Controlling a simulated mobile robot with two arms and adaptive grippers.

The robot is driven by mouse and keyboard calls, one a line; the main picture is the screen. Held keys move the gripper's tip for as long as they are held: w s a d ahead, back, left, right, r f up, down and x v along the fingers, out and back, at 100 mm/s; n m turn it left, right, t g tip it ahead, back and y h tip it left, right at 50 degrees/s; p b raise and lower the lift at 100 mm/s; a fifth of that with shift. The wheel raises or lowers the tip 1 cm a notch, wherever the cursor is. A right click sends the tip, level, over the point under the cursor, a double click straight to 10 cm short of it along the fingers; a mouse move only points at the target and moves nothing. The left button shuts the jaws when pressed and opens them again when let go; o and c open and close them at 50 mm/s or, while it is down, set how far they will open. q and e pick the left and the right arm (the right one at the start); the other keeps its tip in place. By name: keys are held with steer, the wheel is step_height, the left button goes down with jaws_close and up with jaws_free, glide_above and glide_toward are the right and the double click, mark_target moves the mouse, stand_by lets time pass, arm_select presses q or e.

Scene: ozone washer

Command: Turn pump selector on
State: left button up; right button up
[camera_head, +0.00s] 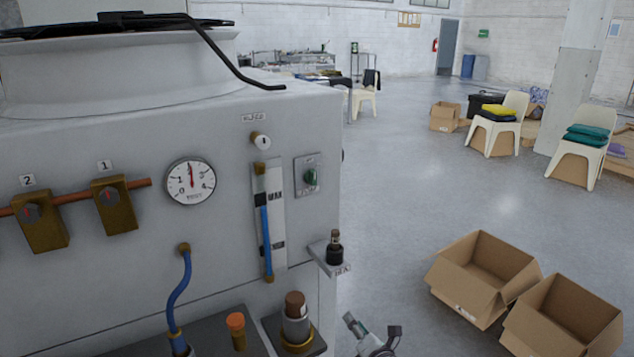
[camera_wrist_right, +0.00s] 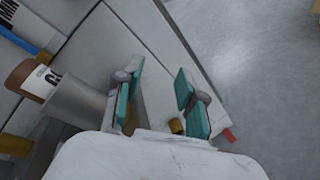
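A green rotary knob (camera_head: 311,177), likely the pump selector, sits on a small light plate (camera_head: 301,190) on the front of the grey machine (camera_head: 130,90), near its right edge. The lettering on the plate is too small to read. My right gripper (camera_head: 374,334) is low at the bottom of the head view, right of the machine and well below the knob. In the right wrist view the right gripper (camera_wrist_right: 157,90) has its two teal-padded fingers apart with nothing between them. The knob is not visible there. My left gripper is out of view.
A small dark bottle (camera_head: 335,248) stands on a side bracket below the knob. A blue level tube (camera_head: 266,230) and a pressure gauge (camera_head: 190,182) are to its left. A brown-capped cylinder (camera_head: 295,315) stands lower down. Open cardboard boxes (camera_head: 480,275) lie on the floor at right.

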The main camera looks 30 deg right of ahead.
steer(key=r+n+t, duration=0.1)
steer(key=r+n, duration=0.1)
steer(key=r, duration=0.3)
steer(key=w+r+n+t, duration=0.1)
steer(key=r+n, duration=0.1)
steer(key=r, duration=0.4)
steer(key=w+a+r+n+t+y, duration=0.1)
steer(key=r+n+t, duration=0.1)
steer(key=r, duration=0.4)
steer(key=shift+w+r+n, duration=0.2)
steer(key=shift+r+n, duration=0.05)
steer(key=shift+n, duration=0.15)
steer(key=n+t+y, duration=0.2)
steer(key=n+t, duration=0.1)
steer(key=n, duration=0.3)
glide_toward(315, 177)
steer(key=v, duration=0.5)
steer(key=p+x, duration=0.2)
steer(key=x, duration=1.1)
steer(key=shift+w+p, duration=0.35)
steer(key=shift+w, duration=0.05)
steer(key=shift+s, duration=0.1)
jaws_close()
steer(key=shift+s, duration=0.1)
